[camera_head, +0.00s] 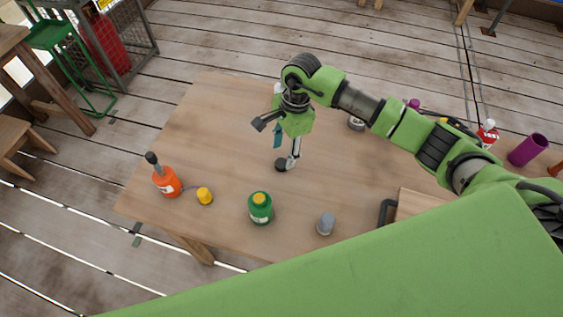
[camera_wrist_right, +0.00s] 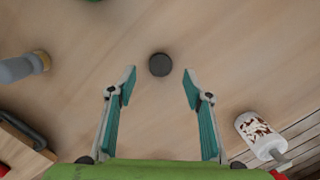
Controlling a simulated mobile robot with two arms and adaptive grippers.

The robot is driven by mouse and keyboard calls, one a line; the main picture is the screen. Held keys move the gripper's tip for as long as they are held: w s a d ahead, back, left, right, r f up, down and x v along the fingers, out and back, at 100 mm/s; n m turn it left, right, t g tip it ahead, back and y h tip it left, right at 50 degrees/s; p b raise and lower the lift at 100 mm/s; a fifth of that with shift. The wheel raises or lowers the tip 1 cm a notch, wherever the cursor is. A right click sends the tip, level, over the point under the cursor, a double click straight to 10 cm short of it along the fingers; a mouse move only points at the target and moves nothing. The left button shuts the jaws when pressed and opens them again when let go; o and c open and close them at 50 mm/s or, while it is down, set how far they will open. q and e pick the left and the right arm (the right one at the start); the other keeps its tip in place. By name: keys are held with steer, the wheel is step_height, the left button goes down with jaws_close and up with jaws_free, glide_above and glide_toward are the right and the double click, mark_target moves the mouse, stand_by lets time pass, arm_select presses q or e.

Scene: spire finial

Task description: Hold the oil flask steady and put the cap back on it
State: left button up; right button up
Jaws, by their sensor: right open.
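A small round black cap (camera_head: 281,165) lies on the wooden table. In the right wrist view the cap (camera_wrist_right: 160,64) shows just beyond and between the fingertips, untouched. My right gripper (camera_head: 277,145) is open and empty above the table; its teal-padded fingers are spread in the wrist view (camera_wrist_right: 159,88). I cannot tell for certain which container is the oil flask. An orange bottle with a dark top (camera_head: 167,181) and a green bottle with a yellow top (camera_head: 260,208) stand near the front edge. A white container with brown marks (camera_wrist_right: 257,134) shows in the wrist view. My left gripper is not in view.
A small yellow item (camera_head: 205,196) stands by the orange bottle, and a grey one (camera_head: 326,223) is right of the green bottle. A wooden box with a dark handle (camera_head: 388,211) is further right. A purple cylinder (camera_head: 528,150) is far right.

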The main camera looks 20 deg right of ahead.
mark_target(282, 163)
steer(key=f, duration=0.1)
steer(key=f+p, duration=0.1)
steer(key=f, duration=0.1)
steer(key=shift+a+f+p, duration=0.25)
steer(key=shift+f+p, duration=0.1)
steer(key=shift+f, duration=0.45)
steer(key=c, duration=0.8)
